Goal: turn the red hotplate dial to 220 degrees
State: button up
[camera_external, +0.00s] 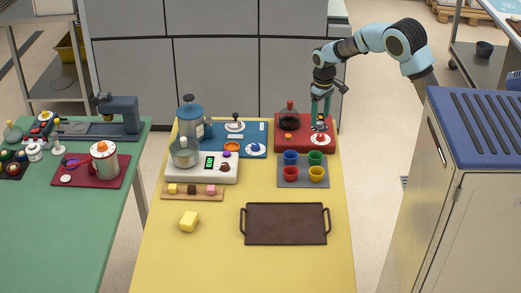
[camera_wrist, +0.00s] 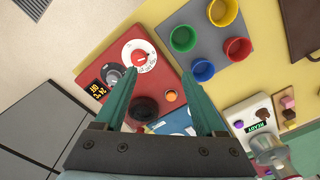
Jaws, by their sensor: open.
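The red hotplate (camera_external: 283,146) stands at the back right of the yellow table. Its red dial (camera_wrist: 140,57) sits on a white disc with markings in the wrist view; the marks are too small to read. The dial (camera_external: 320,137) also shows near the hotplate's right front in the external view. My gripper (camera_external: 321,119) points down above the dial area. In the wrist view my gripper (camera_wrist: 160,78) is open, its green fingers apart with nothing between them. The dial lies beyond the fingertips, nearer the left finger. A small display (camera_wrist: 97,90) with orange digits is partly legible.
A grey mat (camera_external: 303,182) with several coloured cups lies in front. A blue mat (camera_external: 218,130) and a white scale (camera_external: 203,178) are to the left. A brown tray (camera_external: 286,224) lies nearer the front.

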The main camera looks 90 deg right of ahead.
send_over(321, 135)
jog(key=shift+m, duration=0.3)
notch_tip(321, 135, down, 10)
jog(key=p, duration=0.3)
jog(key=shift+d+f, duration=0.1)
jog(key=shift+f, duration=0.15)
grip_shut()
